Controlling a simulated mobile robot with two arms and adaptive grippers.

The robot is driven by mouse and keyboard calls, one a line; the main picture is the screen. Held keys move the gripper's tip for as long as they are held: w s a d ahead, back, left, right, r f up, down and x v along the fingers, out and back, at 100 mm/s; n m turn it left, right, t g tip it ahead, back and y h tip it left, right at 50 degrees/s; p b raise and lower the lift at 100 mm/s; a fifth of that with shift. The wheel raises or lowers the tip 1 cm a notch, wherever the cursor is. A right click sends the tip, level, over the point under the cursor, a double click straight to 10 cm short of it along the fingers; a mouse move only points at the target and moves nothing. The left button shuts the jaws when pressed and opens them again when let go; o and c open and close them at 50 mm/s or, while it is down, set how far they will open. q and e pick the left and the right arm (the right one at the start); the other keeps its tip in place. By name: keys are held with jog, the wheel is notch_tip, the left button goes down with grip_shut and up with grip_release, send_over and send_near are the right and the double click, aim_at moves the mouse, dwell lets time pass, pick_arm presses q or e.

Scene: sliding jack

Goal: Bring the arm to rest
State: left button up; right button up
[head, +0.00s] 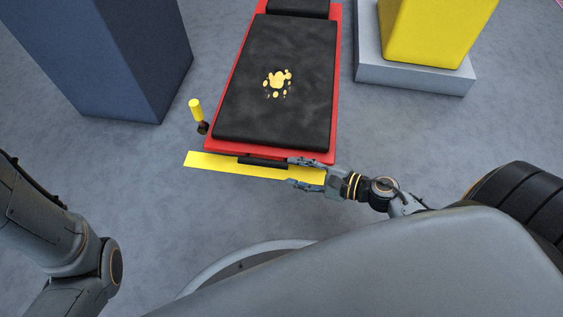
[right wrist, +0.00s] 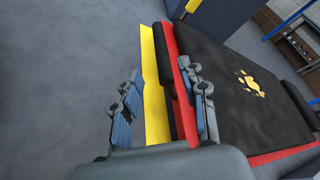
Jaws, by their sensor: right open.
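My right gripper (head: 293,172) is at the near end of a red sliding jack (head: 222,130) with a black padded top (head: 280,60). Its jaws are open. In the right wrist view, the yellow bar (right wrist: 156,85) and dark handle (right wrist: 182,103) show between the spread fingers (right wrist: 165,97). In the head view, the fingers overlap the right part of the yellow bar (head: 215,162), just right of the dark handle (head: 262,162). I cannot tell whether they touch either. My left arm shows at the left, but its gripper is out of view.
A dark blue block (head: 105,60) is at the upper left. A yellow block (head: 430,30) on a grey plinth (head: 410,78) is at the upper right. Floor left of the bar is clear.

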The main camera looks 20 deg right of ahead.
jog(key=shift+s+d+r, duration=0.2)
jog(key=shift+s+d, duration=0.25)
